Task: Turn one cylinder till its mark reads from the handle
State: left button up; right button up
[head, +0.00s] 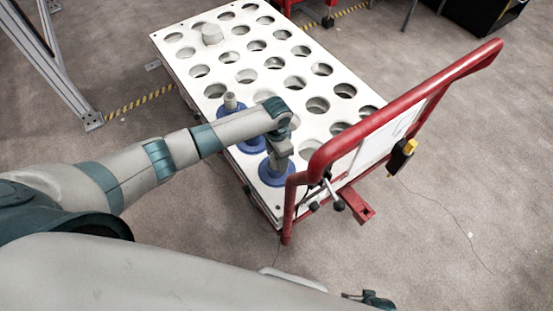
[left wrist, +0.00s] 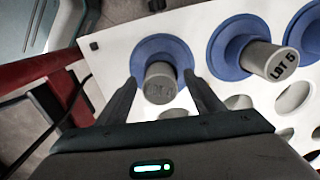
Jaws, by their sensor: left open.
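In the left wrist view a grey cylinder (left wrist: 160,75) stands up from a blue flange (left wrist: 150,50) on the white board. Dark lettering shows faintly on its shaded top; I cannot read it. My left gripper (left wrist: 160,86) is open, one finger on each side of this cylinder, with gaps showing. In the head view my left gripper (head: 279,148) points down over the blue flange (head: 272,176) closest to the red handle (head: 410,98) and hides most of its cylinder. A second cylinder (left wrist: 268,60), in its own blue flange, reads "LOT 5".
The white board (head: 222,60) has rows of round open holes and sits on a red-framed cart. Another cylinder (head: 230,102) stands farther along the near edge. A black-and-yellow device (head: 401,155) hangs by the handle.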

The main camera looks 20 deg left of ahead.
pick_arm(q)
jog(key=shift+f, duration=0.4)
jog(key=shift+r, duration=0.1)
jog(key=c, duration=1.5)
jog(key=shift+r+p, duration=0.1)
jog(key=shift+p, duration=0.4)
jog(key=shift+m+p, duration=0.3)
jog(key=shift+m, duration=1.2)
